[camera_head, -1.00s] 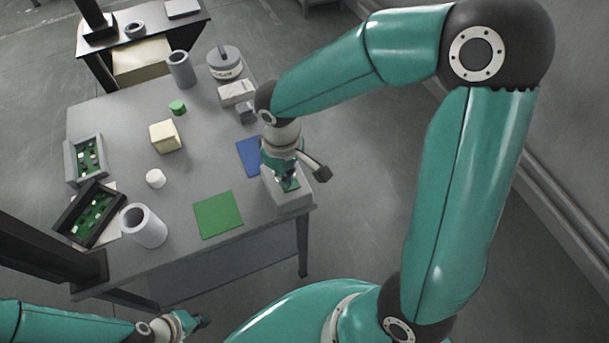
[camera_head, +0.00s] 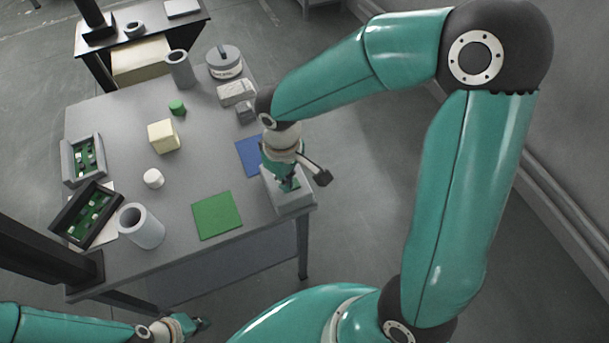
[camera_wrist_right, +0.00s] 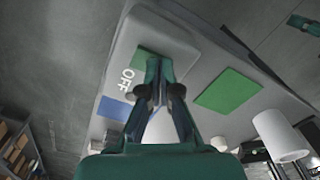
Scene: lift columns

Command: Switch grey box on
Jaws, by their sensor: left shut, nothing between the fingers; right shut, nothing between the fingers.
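The grey box (camera_head: 296,203) stands on the right front corner of the table. In the right wrist view its top (camera_wrist_right: 172,37) carries the white word OFF and a green patch (camera_wrist_right: 143,58). My right gripper (camera_head: 288,186) is shut and empty, pointing down at the top of the box. In the right wrist view its fingertips (camera_wrist_right: 159,66) are over the box beside the green patch; I cannot tell whether they touch. The fingers hide part of the top. My left gripper (camera_head: 199,323) is shut and empty in front of the table, low in the head view.
A green mat (camera_head: 216,215) and a blue mat (camera_head: 247,153) lie near the box. A grey tube (camera_head: 141,227), a white cylinder (camera_head: 153,178), a cream block (camera_head: 163,136) and trays with green boards (camera_head: 88,214) stand further left. The middle of the table is mostly clear.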

